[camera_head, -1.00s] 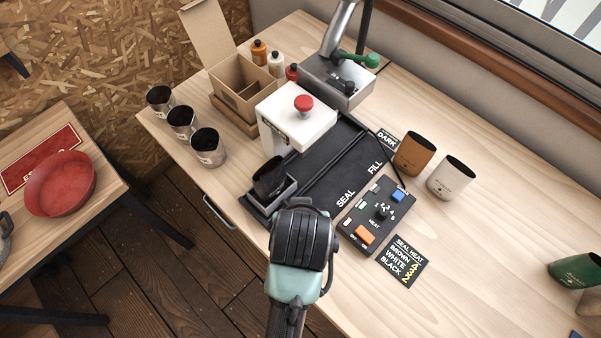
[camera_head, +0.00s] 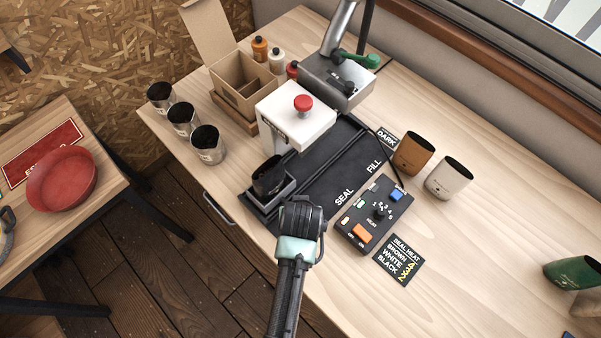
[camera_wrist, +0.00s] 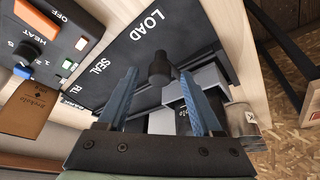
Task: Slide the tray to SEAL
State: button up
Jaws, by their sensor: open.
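The grey tray (camera_head: 286,190) sits at the near left end of the black track (camera_head: 322,183), at the LOAD end, with a dark pouch (camera_head: 268,176) standing in it. The wrist view shows the tray's grey body (camera_wrist: 211,77) and its upright black knob (camera_wrist: 159,68). My gripper (camera_head: 299,208) is at the tray's near right side in the head view, its fingertips hidden. In the wrist view my gripper (camera_wrist: 158,75) is open, with the knob showing between the blue fingers; I cannot tell whether they touch it. The SEAL label (camera_head: 344,196) lies further along the track.
A white press with a red button (camera_head: 302,103) stands over the track's far side. The heat control box (camera_head: 374,214) lies right of my gripper. Metal cups (camera_head: 208,144) stand at left; brown (camera_head: 413,153) and white (camera_head: 450,178) pouches stand at right.

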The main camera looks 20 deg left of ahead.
jog(key=shift+w+f, duration=0.15)
jog(key=shift+f, duration=0.05)
grip_shut()
dwell(0.3)
dwell(1.1)
